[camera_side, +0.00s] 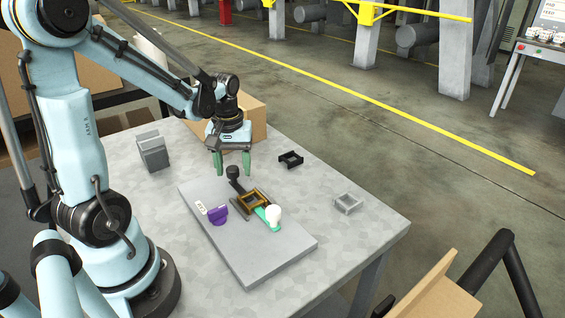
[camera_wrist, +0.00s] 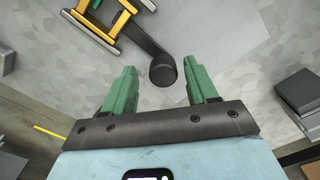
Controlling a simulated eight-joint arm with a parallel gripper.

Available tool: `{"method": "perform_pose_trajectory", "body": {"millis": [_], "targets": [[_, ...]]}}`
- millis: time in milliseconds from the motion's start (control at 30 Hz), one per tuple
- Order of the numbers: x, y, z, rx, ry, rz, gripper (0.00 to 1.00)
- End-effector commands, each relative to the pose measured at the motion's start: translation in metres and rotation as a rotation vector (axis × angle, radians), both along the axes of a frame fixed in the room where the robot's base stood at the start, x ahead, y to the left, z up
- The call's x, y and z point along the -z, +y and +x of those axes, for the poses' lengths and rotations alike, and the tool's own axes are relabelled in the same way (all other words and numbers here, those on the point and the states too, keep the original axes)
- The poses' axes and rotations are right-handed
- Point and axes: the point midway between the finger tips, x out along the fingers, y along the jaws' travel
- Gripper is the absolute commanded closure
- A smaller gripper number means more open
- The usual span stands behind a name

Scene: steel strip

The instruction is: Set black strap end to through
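The black strap end is a round black knob (camera_side: 232,172) on a short black strap (camera_side: 238,187), which runs to a gold-brown buckle frame (camera_side: 253,198) on the grey board. In the wrist view the knob (camera_wrist: 163,72) shows between my fingertips, with a gap on each side. My gripper (camera_side: 234,171) has two green fingers and is open, pointing down at the knob; it also shows in the wrist view (camera_wrist: 162,68). A green strap (camera_side: 262,212) with a white knob (camera_side: 273,213) comes out of the buckle's other side.
The grey board (camera_side: 270,252) also holds a purple piece (camera_side: 217,215) and a white label plate (camera_side: 200,208). A black frame (camera_side: 290,159) and a light grey frame (camera_side: 348,203) lie right of it. A grey block (camera_side: 153,152) and a cardboard box (camera_side: 257,119) stand behind.

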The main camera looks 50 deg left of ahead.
Motion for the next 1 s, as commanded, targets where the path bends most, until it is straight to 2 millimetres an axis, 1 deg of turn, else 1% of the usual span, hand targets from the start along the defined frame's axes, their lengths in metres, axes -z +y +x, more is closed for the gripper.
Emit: {"method": "perform_pose_trajectory", "body": {"millis": [200,367,800,1000], "targets": [[-0.002,0.001,0.000,-0.001,0.000,0.002,0.42],[-0.014,0.001,0.000,-0.001,0.000,0.002,0.42],[-0.078,0.001,0.000,-0.001,0.000,0.001,0.42],[-0.104,0.001,0.000,0.000,-0.001,0.001,0.42]]}}
